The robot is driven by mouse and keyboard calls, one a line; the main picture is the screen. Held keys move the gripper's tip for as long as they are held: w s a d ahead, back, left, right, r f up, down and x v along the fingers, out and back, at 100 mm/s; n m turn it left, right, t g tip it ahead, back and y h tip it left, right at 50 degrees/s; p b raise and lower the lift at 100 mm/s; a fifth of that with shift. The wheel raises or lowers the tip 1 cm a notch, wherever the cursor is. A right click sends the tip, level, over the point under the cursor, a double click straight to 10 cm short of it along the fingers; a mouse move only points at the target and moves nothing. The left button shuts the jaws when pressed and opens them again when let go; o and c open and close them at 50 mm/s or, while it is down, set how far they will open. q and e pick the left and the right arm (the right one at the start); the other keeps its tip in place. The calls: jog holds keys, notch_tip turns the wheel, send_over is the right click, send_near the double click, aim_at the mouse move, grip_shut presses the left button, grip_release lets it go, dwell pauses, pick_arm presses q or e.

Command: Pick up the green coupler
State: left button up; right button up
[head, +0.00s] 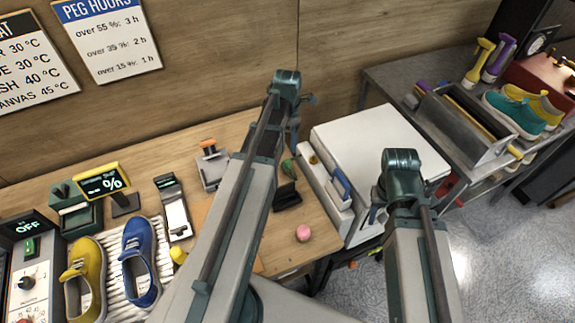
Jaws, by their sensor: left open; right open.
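A small green piece (289,168), which looks like the green coupler, is on the wooden table just right of my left arm. It is small, and part of it may be hidden by the arm. My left gripper (297,122) is at the far end of my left arm, above and beyond the green piece. It is mostly hidden behind the wrist, open and apart from the piece. My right gripper (376,213) is near the white box, largely hidden by its wrist, and open. I see nothing held in either gripper.
A black holder (287,194) and a pink ball (303,233) are near the green piece. A white box (372,150) stands to the right. Yellow (85,278) and blue (139,262) shoes sit on a ribbed rack at left. A grey cart (392,72) stands at back right.

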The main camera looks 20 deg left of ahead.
aim_at(287, 161)
pick_arm(q)
jog(key=shift+f, duration=0.15)
notch_tip(287, 161, down, 8)
jog(key=b, duration=0.8)
jog(key=shift+f+b, duration=0.15)
jog(key=shift+b, duration=0.15)
jog(key=shift+f, duration=0.1)
notch_tip(287, 161, down, 5)
jog(key=b, duration=0.5)
jog(key=shift+w+a+f, duration=0.1)
jog(key=shift+a, duration=0.05)
grip_shut()
